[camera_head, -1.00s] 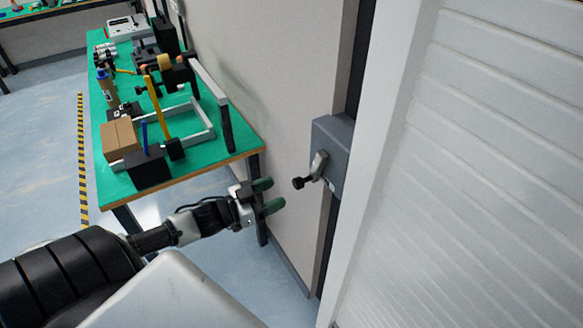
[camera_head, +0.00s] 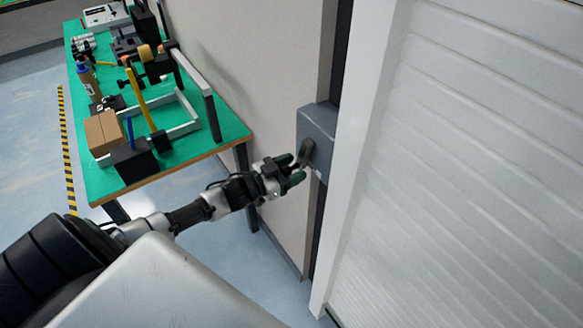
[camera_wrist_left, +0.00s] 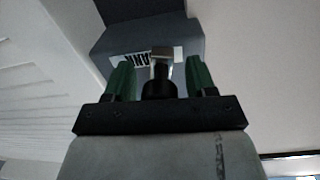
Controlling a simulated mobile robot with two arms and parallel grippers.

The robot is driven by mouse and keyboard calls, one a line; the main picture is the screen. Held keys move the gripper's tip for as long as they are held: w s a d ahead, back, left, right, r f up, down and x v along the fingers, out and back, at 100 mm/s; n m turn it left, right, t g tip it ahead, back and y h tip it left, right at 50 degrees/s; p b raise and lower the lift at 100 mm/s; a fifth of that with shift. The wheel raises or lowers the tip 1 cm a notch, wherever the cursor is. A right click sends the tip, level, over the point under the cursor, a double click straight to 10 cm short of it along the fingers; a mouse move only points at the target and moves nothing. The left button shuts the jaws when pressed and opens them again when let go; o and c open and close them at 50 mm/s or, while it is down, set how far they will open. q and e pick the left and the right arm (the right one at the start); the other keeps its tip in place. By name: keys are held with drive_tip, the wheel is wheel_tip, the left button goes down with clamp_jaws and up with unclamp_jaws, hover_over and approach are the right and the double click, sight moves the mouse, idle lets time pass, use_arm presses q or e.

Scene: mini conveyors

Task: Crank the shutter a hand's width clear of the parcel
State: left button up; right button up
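The white slatted shutter (camera_head: 470,160) fills the right of the head view; its lower edge and any parcel by it are out of view. A grey crank box (camera_head: 318,130) is mounted beside the shutter frame, with a short metal crank arm (camera_head: 306,152) on its face. My left gripper (camera_head: 293,168) is at the crank. In the left wrist view its green fingers (camera_wrist_left: 160,72) stand open on either side of the crank's black knob (camera_wrist_left: 159,90), with gaps visible on both sides. My right gripper is out of view.
A green-topped table (camera_head: 185,155) stands at the left against the wall. It carries a cardboard box (camera_head: 102,132), a black block (camera_head: 133,160), a white frame and other gear. The floor between table and shutter is clear. A striped floor line (camera_head: 67,150) runs at far left.

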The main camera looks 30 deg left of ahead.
use_arm(q)
clamp_jaws()
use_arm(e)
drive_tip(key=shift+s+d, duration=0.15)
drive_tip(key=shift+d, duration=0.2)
use_arm(q)
drive_tip(key=shift+a, duration=0.1)
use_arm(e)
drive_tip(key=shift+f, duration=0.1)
use_arm(q)
drive_tip(key=a+m, duration=0.1)
drive_tip(key=m, duration=0.1)
drive_tip(key=w+a+r+m, duration=0.1)
drive_tip(key=m, duration=0.1)
drive_tip(key=a+r+m+b, duration=0.1)
drive_tip(key=shift+w+a+m, duration=0.15)
drive_tip(key=shift+w+m, duration=0.1)
drive_tip(key=shift+m, duration=0.15)
drive_tip(key=shift+w+a+r+m, duration=0.1)
drive_tip(key=shift+a+r+m, duration=0.2)
drive_tip(key=shift+m, duration=0.3)
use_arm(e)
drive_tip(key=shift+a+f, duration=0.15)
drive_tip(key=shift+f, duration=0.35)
use_arm(q)
drive_tip(key=shift+r, duration=0.1)
drive_tip(key=shift+o, duration=0.5)
unclamp_jaws()
